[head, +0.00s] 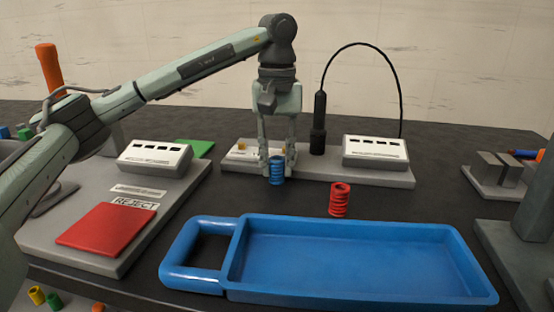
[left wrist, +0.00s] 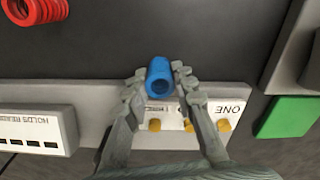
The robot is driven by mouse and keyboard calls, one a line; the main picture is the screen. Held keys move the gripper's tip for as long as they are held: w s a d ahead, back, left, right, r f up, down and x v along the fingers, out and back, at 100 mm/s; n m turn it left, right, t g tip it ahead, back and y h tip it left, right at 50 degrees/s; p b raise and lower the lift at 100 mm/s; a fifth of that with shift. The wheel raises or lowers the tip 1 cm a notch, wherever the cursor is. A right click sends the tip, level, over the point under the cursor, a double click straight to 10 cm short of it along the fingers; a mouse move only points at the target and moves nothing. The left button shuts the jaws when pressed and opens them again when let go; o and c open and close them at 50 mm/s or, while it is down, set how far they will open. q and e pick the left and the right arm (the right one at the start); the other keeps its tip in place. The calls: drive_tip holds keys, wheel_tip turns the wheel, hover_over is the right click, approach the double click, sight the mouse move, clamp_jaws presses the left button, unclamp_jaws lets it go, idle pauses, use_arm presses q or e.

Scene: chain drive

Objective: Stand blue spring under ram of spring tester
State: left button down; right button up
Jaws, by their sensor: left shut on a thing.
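The blue spring (head: 277,171) is upright between the fingers of my left gripper (head: 277,160), which is shut on it, at the front edge of the back grey base. In the left wrist view the blue spring (left wrist: 159,77) shows end-on between the fingertips of my left gripper (left wrist: 160,88). At the left, a grey base (head: 100,258) carries a display box (head: 155,157), a red REJECT pad (head: 107,229) and a green pad (head: 195,149). An orange-handled lever (head: 49,70) rises behind my left arm. It may belong to the spring tester; my arm hides any ram. My right gripper is out of view.
A red spring (head: 339,199) stands on the dark table, behind the blue tray (head: 350,262). The back base (head: 380,180) holds a black corded probe (head: 319,135) and a display box (head: 375,152). Grey blocks (head: 497,170) stand at the right.

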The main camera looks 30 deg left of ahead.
use_arm(q)
drive_tip(key=shift+f, duration=0.15)
drive_tip(key=c, duration=1.3)
unclamp_jaws()
drive_tip(key=shift+o, duration=0.2)
